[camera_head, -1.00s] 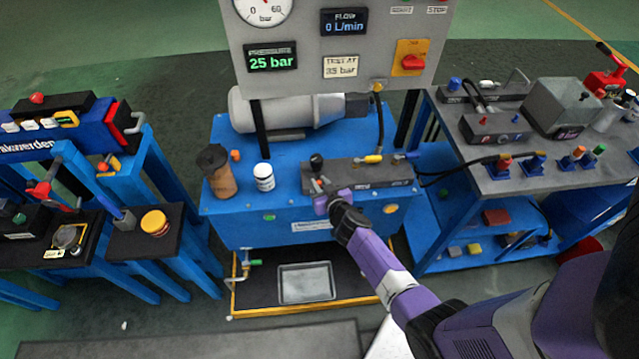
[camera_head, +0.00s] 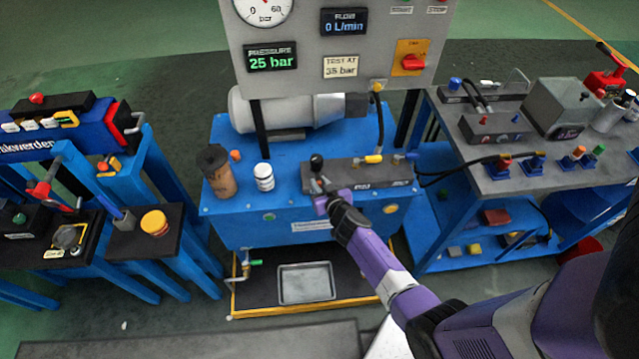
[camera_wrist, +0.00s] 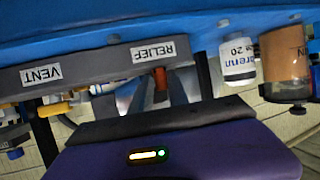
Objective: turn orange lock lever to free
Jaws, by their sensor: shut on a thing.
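The orange lock lever (camera_wrist: 160,82) shows in the wrist view as a small orange-red piece between my fingers, just by the RELIEF label. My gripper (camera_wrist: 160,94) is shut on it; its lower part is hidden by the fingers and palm. In the head view my gripper (camera_head: 323,202) is at the front left of the grey valve block (camera_head: 350,180), below a black knob (camera_head: 317,162). The lever itself is hidden there by the gripper.
A white bottle (camera_head: 264,178) and a brown container (camera_head: 220,176) stand left of the block on the blue bench (camera_head: 240,228). A hose (camera_head: 440,174) runs right from the block. The panel (camera_head: 300,100) above reads 25 bar and 0 L/min.

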